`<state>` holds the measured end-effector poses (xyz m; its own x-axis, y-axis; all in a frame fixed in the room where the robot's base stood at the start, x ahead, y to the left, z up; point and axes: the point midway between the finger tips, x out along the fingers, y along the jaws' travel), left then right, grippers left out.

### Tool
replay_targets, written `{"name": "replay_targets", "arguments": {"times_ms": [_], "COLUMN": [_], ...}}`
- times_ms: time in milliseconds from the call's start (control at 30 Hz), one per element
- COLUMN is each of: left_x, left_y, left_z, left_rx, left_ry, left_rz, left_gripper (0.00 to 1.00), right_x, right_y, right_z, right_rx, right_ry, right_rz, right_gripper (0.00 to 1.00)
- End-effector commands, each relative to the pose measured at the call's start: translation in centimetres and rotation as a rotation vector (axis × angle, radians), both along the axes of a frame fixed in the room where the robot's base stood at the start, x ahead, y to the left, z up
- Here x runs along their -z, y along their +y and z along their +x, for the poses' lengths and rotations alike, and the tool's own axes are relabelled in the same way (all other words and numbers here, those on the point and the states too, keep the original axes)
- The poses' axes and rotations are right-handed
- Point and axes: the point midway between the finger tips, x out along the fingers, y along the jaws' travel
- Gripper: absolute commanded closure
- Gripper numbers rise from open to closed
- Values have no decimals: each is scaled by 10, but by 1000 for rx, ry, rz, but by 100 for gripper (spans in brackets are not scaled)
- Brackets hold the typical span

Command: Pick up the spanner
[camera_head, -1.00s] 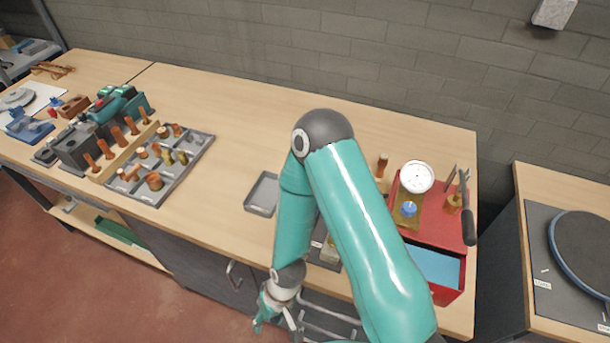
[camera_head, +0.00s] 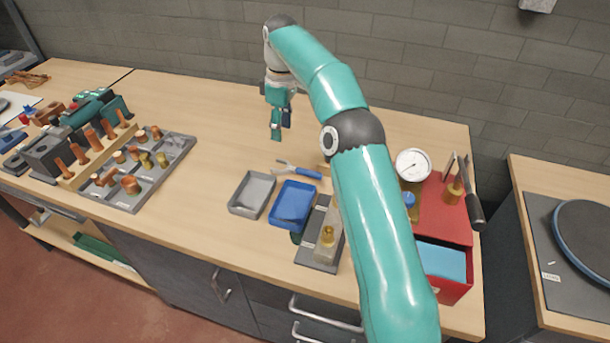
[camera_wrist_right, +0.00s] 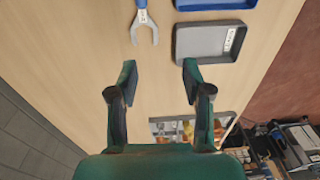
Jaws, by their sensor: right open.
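The spanner (camera_head: 297,170) lies on the wooden workbench (camera_head: 215,110), with a blue handle and a grey open-jaw end pointing left. It lies just behind the grey and blue trays. In the right wrist view the spanner (camera_wrist_right: 143,22) shows at the top, its forked end toward the gripper and the rest cut off by the frame. My right gripper (camera_head: 280,132) hangs above the bench, behind and a little left of the spanner, apart from it. In the wrist view my right gripper (camera_wrist_right: 159,75) is open with nothing between its fingers. My left gripper is not in view.
A grey tray (camera_head: 234,207) and a blue tray (camera_head: 274,216) stand in front of the spanner. A parts organiser (camera_head: 178,158) with copper fittings lies left. A red toolbox (camera_head: 452,225) with a gauge stands right. The bench behind and left of the spanner is clear.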

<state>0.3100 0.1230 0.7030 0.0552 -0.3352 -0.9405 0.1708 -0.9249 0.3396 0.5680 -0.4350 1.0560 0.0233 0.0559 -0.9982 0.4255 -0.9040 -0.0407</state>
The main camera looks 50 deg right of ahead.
Motion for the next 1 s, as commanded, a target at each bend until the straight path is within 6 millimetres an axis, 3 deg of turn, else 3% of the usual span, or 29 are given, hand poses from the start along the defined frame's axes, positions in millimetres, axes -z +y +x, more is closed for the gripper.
{"name": "replay_targets", "arguments": {"times_ms": [33, 100, 200, 500, 700, 1000], "left_x": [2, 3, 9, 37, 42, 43], "left_y": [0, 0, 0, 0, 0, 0], "left_z": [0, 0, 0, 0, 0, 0], "left_rx": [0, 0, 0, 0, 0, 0], "left_ry": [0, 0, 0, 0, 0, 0], "left_rz": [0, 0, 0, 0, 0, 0], "left_gripper": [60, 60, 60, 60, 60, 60], "right_x": [-7, -13, -11, 46, 80, 101], "right_y": [-16, -30, -39, -38, -37, -35], "right_z": [-7, -16, -21, -22, -20, -20], "right_rx": [6, 9, 10, 6, 5, 5], "right_ry": [6, 18, 27, 29, 27, 26], "right_rz": [-23, -43, -55, -56, -56, -56], "right_gripper": [51, 51, 51, 51, 51, 51]}}
